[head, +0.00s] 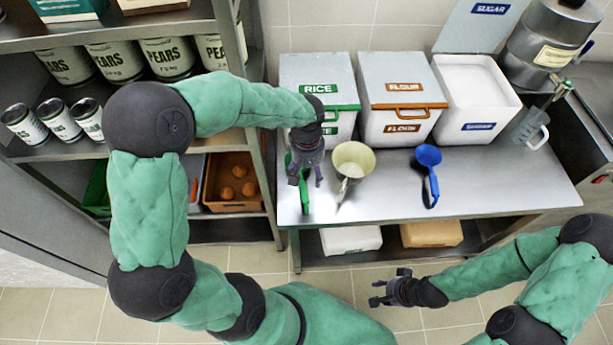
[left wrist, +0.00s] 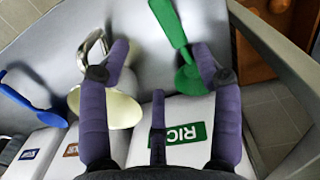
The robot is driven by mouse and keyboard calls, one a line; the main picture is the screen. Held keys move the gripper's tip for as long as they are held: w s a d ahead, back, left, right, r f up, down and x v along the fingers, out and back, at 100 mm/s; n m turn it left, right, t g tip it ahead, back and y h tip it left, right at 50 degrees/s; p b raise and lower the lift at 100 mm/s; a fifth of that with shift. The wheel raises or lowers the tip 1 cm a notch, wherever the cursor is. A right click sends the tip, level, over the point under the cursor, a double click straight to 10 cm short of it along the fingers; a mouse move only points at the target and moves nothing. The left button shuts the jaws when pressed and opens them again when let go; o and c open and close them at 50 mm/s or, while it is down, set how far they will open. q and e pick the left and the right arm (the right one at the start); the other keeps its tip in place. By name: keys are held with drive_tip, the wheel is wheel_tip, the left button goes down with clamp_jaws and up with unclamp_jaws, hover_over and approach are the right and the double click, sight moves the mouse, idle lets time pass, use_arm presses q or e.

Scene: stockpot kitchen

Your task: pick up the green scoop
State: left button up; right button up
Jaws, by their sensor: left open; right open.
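The green scoop (head: 304,203) lies on the steel table near its left edge, in front of the RICE bin, partly hidden by my left gripper in the head view. In the left wrist view its green handle (left wrist: 169,22) points away and its other end is partly behind the right-hand finger. My left gripper (head: 306,181) is open and empty, pointing down above the scoop, with the handle running between and beyond its fingers in the wrist view (left wrist: 160,62). I cannot tell whether it touches. My right gripper (head: 378,291) is open and empty, in front of the table.
A blue scoop (head: 430,172) lies farther right. RICE (head: 303,70), FLOUR (head: 392,68) and SUGAR (head: 480,75) bins line the back. The table front right (head: 500,180) is clear.

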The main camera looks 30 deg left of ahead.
sight(306, 188)
use_arm(q)
drive_tip(key=shift+n, duration=0.3)
drive_tip(key=f+b, duration=0.1)
drive_tip(key=f, duration=0.1)
drive_tip(key=a+f+b, duration=0.1)
drive_tip(key=f, duration=0.1)
drive_tip(key=shift+w+f, duration=0.15)
drive_tip(key=shift+f, duration=0.15)
drive_tip(key=f+b, duration=0.1)
drive_tip(key=f, duration=0.2)
drive_tip(key=f+b, duration=0.1)
drive_tip(key=f, duration=0.1)
drive_tip(key=shift+s+d+b, duration=0.1)
drive_tip(key=shift+s+b, duration=0.2)
drive_tip(key=shift+b, duration=0.05)
clamp_jaws()
